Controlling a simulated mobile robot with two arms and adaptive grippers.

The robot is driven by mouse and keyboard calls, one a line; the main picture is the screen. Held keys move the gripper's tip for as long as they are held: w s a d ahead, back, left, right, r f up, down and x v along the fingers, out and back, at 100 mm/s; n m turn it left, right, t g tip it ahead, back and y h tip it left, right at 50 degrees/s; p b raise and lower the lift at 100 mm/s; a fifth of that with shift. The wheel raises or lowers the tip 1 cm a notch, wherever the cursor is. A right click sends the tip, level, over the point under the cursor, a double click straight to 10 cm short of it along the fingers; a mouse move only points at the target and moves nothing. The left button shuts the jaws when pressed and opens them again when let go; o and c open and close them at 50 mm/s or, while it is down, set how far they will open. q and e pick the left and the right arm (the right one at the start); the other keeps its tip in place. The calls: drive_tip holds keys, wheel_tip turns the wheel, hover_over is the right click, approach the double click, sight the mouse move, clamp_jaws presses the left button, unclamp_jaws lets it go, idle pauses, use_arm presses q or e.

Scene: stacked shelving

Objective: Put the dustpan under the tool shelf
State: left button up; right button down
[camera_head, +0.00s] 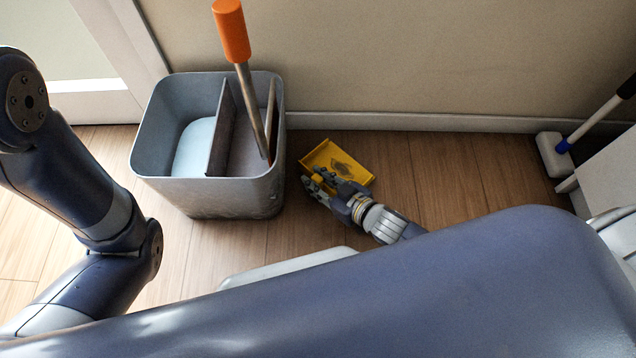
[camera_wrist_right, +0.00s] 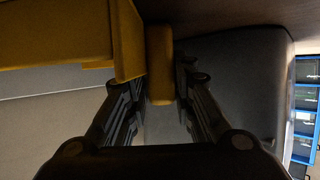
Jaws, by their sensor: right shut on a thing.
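The yellow dustpan (camera_head: 338,157) is low by the wall, just right of the grey bucket, in the head view. I cannot tell whether it touches the floor. My right gripper (camera_head: 318,182) is shut on its handle. In the right wrist view the yellow handle (camera_wrist_right: 160,62) stands between the two fingers of the right gripper (camera_wrist_right: 160,95), and the dustpan's body (camera_wrist_right: 60,35) fills the upper left. My left arm comes in at the left of the head view, but its gripper is out of view. I cannot make out the tool shelf for certain.
The grey two-part bucket (camera_head: 230,195) holds an orange-handled tool (camera_head: 232,32) and stands close left of the dustpan. A white-headed brush or mop (camera_head: 554,155) leans at the right beside a pale panel (camera_head: 608,172). Wooden floor (camera_head: 450,170) between is clear. Blue bins (camera_wrist_right: 305,110) show at the wrist view's right edge.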

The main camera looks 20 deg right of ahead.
drive_tip(key=shift+r, duration=0.15)
drive_tip(key=c, duration=1.8)
unclamp_jaws()
drive_tip(key=shift+f, duration=0.25)
drive_tip(key=o, duration=0.4)
drive_tip(key=shift+o, duration=0.2)
drive_tip(key=shift+r, duration=0.1)
